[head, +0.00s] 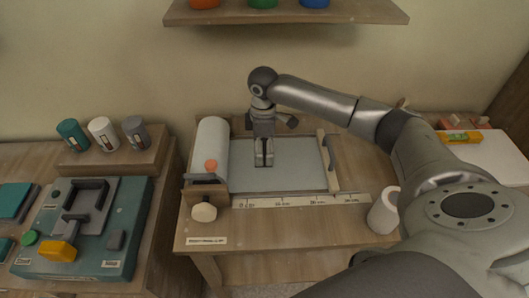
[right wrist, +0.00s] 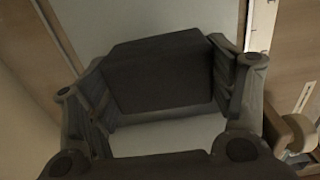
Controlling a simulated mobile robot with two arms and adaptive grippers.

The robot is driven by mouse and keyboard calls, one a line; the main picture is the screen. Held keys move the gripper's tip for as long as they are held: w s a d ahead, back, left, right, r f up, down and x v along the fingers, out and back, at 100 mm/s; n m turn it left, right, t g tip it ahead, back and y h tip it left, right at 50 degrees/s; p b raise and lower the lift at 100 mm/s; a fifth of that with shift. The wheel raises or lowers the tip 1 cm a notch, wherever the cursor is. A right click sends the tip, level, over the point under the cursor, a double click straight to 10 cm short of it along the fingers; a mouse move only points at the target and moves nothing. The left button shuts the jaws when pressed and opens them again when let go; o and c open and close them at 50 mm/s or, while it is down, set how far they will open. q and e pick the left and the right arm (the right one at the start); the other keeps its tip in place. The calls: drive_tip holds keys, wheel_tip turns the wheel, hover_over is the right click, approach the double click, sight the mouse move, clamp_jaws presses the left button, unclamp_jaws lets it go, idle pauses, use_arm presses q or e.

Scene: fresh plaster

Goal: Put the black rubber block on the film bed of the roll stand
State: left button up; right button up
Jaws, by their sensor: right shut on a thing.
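The roll stand (head: 185,232) is a wooden bench with a white film roll (head: 211,143) at its left. Its film bed (head: 295,178) is a pale grey-blue flat surface right of the roll. My right gripper (head: 264,160) points down over the left part of the bed. In the right wrist view, the black rubber block (right wrist: 160,78) is a dark slab between the two fingers, which are shut on it. The pale bed (right wrist: 170,137) shows behind it. In the head view the gripper mostly hides the block, and I cannot tell whether it touches the bed. My left gripper is out of view.
A scale strip (head: 300,201) runs along the bed's front, and a wooden bar with a dark handle (head: 331,155) stands at its right. A white roll (head: 383,212) stands front right. A teal device (head: 130,225) and several cups (head: 103,133) are at left. A shelf (head: 285,14) hangs above.

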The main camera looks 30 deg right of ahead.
sight(265, 144)
drive_tip(key=shift+w+d+f, duration=0.3)
drive_tip(key=shift+d+f, duration=0.05)
drive_tip(key=shift+f, duration=1.7)
drive_tip(key=o, duration=1.1)
drive_tip(key=shift+f, duration=0.1)
drive_tip(key=shift+o, duration=0.2)
wheel_tip(265, 144, up, 12)
drive_tip(key=shift+r+b, duration=0.15)
drive_tip(key=shift+b, duration=0.3)
